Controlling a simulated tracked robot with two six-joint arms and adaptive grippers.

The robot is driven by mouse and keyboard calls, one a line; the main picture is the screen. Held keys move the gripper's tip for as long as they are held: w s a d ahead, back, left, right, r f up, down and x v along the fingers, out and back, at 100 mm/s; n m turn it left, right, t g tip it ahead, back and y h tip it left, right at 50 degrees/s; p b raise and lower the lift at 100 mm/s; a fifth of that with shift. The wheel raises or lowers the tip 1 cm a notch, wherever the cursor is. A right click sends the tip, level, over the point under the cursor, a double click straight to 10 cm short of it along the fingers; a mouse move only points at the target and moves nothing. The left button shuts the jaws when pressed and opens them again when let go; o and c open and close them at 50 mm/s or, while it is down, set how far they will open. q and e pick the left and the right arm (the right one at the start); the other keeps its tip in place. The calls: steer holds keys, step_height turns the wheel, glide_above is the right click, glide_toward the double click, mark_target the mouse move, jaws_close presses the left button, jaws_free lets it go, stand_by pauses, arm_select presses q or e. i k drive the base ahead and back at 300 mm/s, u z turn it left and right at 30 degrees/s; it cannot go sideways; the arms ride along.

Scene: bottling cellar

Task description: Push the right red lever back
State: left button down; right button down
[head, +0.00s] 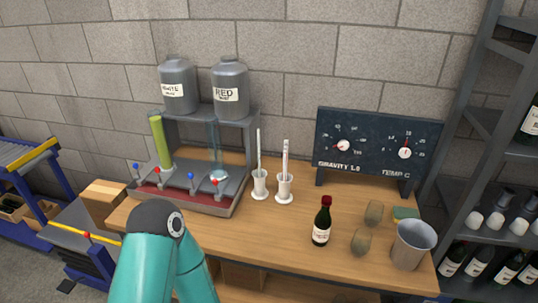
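A grey filling stand (236,168) is at the back left of the wooden bench, with a row of small levers along its front. The right red lever (215,183) has a red ball knob and stands below the clear right tube (214,148). A blue-knobbed lever (190,176) is to its left. Farther left are the left red lever (157,170) and another blue one (136,166). Nothing touches the right red lever. A teal arm of mine rises at the bottom, left of centre, in front of the stand. Neither gripper shows.
Grey tanks labelled white (175,91) and red (230,91) stand on top. The left tube (160,142) holds yellow-green liquid. Two white holders (260,184) (284,190) stand just right of the stand. A wine bottle (321,222) and metal bucket (411,244) are farther right.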

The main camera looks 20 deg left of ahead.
mark_target(214, 182)
steer(key=u, duration=1.7)
steer(key=i, duration=0.1)
steer(key=z, duration=2.85)
steer(key=k, duration=0.95)
steer(key=u, duration=0.95)
steer(key=i, duration=1)
steer(key=z, duration=0.05)
